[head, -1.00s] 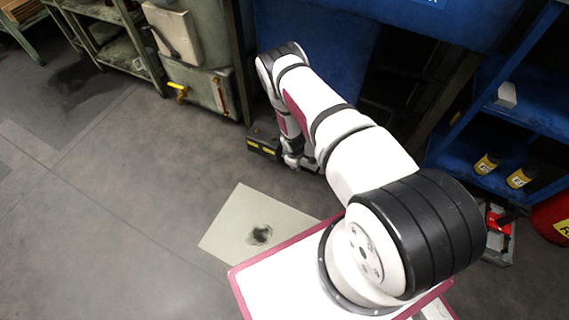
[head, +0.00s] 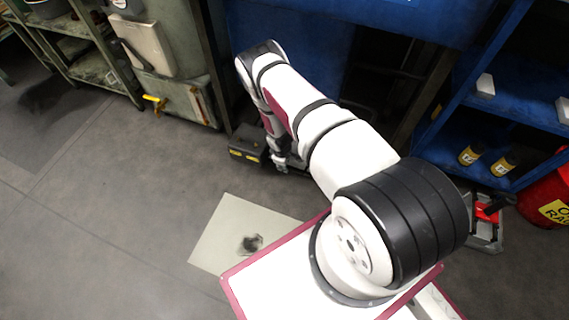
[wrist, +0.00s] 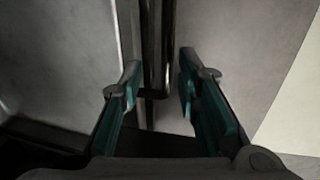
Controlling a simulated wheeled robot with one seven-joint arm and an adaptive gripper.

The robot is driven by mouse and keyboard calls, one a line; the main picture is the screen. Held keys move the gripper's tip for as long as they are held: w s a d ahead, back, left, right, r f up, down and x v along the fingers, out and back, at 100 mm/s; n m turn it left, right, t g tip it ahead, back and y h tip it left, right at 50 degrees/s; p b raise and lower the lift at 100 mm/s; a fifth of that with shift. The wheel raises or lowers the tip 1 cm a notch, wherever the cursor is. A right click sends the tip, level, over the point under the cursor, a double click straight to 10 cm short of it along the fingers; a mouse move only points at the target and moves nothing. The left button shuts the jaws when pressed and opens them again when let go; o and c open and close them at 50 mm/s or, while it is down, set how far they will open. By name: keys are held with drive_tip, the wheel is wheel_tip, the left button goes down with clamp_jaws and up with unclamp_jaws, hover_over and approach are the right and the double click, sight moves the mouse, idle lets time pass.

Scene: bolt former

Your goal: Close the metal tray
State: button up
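My gripper (head: 279,162) is low at the foot of the blue machine, small and partly hidden by my arm in the head view. In the wrist view my gripper (wrist: 158,92) is open, with its teal-padded fingers on either side of a dark, shiny metal edge with a thin bar. This edge may be part of the metal tray, but I cannot be sure. There is a visible gap on the right finger's side; contact on the left cannot be told. In the head view I cannot make out the tray clearly; my arm and shadow cover that area.
A black box with yellow marks (head: 247,148) sits just left of my gripper. A pale floor sheet (head: 225,240) with a dark stain lies nearer. A blue shelf (head: 490,125) and a red drum (head: 545,200) stand at right. The floor at left is clear.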

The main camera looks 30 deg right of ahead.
drive_tip(key=v, duration=1.2)
idle(0.3)
